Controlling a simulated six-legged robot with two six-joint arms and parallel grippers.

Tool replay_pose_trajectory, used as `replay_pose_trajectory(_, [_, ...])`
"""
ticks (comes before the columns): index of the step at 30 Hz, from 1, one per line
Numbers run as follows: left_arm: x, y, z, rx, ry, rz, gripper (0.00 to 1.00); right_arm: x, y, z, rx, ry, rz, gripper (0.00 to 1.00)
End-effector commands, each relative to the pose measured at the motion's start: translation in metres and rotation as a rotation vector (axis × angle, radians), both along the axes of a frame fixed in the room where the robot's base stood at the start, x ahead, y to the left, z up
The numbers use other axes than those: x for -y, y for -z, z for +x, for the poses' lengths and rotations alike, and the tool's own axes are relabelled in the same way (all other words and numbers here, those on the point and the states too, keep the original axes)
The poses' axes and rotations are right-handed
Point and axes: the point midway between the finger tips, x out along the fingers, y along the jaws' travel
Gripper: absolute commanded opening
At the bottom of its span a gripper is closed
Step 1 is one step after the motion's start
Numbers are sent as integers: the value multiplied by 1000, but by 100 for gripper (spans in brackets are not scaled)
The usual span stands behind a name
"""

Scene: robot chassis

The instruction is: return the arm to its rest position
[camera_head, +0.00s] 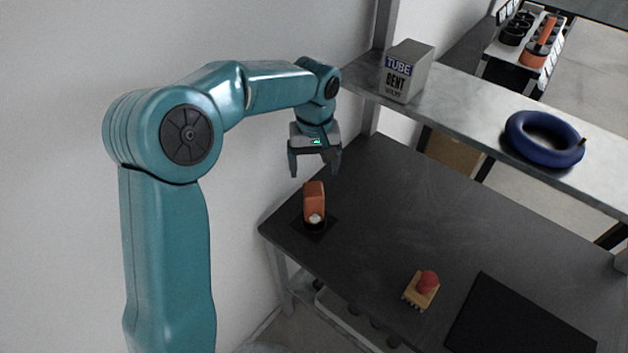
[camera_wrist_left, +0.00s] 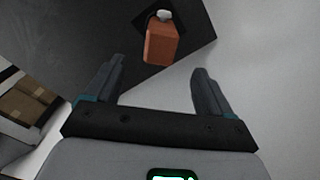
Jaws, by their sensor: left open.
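My left arm is teal and comes in from the left in the head view. My left gripper (camera_head: 316,166) is open and empty, pointing down above the far left part of the dark table. An orange bottle-like object (camera_head: 314,200) with a whitish cap stands on a small dark square pad below the gripper, apart from it. In the left wrist view the open fingers (camera_wrist_left: 155,92) have nothing between them, and the orange object (camera_wrist_left: 162,44) shows beyond them. My right gripper is not in view.
The dark table (camera_head: 370,235) holds a wooden piece with a red ball (camera_head: 428,281) and a black flat panel (camera_head: 520,325). A raised grey shelf (camera_head: 460,115) behind carries a "TUBE" box (camera_head: 406,72) and a blue ring (camera_head: 544,138). A pale wall (camera_head: 60,200) is at left.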

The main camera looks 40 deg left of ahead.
Motion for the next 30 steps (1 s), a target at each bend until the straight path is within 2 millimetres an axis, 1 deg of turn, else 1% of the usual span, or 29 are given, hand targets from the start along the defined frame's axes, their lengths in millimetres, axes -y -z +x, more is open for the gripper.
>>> replay_pose_trajectory(1, [0,-7,0,1,1,0,83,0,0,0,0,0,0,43])
replay_pose_trajectory(3, [0,-13,0,1,2,1,83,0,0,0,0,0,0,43])
replay_pose_trajectory(6, [0,-18,0,1,2,1,83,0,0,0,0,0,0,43])
replay_pose_trajectory(30, [0,-18,-3,0,1,0,83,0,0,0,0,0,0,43])
